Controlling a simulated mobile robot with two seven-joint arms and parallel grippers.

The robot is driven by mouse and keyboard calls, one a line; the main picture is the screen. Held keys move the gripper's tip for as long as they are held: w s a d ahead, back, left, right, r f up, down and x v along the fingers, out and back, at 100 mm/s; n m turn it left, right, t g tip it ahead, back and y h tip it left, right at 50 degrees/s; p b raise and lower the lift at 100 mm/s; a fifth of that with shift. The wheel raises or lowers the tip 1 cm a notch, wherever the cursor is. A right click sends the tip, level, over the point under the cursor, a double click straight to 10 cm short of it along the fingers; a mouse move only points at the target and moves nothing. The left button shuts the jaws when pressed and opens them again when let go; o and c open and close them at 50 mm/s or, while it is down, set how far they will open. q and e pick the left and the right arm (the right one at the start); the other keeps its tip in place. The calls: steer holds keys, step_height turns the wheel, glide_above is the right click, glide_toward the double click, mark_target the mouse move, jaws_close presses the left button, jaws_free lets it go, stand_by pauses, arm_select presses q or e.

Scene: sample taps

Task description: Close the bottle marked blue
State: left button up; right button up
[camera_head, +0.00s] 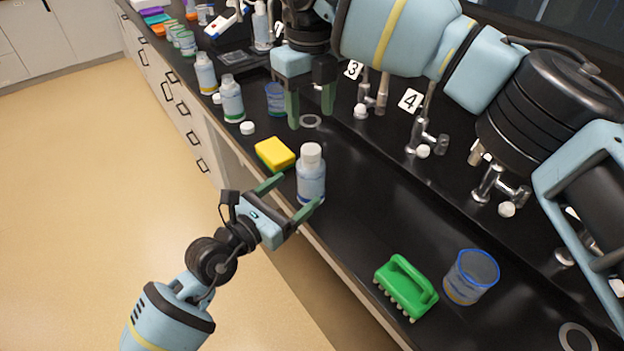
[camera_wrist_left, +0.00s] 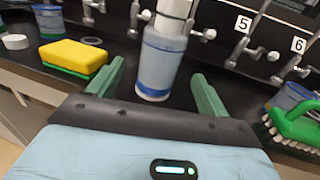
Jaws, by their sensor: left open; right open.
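The blue-marked bottle (camera_head: 311,181) stands upright near the counter's front edge. A white cap (camera_head: 311,153) is on its top; I cannot tell whether it is screwed tight. In the left wrist view the bottle (camera_wrist_left: 157,67) shows a blue band low on its body. My left gripper (camera_head: 301,189) is open, with one finger on each side of the bottle's lower body. The fingers (camera_wrist_left: 158,72) show gaps to the bottle in the wrist view. My right gripper (camera_head: 310,104) is open and empty, pointing down above the counter, behind the bottle.
A yellow sponge (camera_head: 275,153) lies left of the bottle. Green-marked (camera_head: 231,99) and yellow-marked (camera_head: 205,73) bottles stand farther left, with a loose white cap (camera_head: 247,128) nearby. A green brush (camera_head: 405,287) and beaker (camera_head: 471,277) are to the right. Taps (camera_head: 424,141) line the back.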

mark_target(316, 174)
arm_select(q)
steer(key=shift+x, duration=3.9)
steer(key=shift+c, duration=0.5)
jaws_close()
arm_select(e)
steer(key=n, duration=0.6)
steer(key=shift+n, duration=0.4)
steer(key=n, duration=1.3)
steer(key=shift+n, duration=0.4)
steer(key=n, duration=0.6)
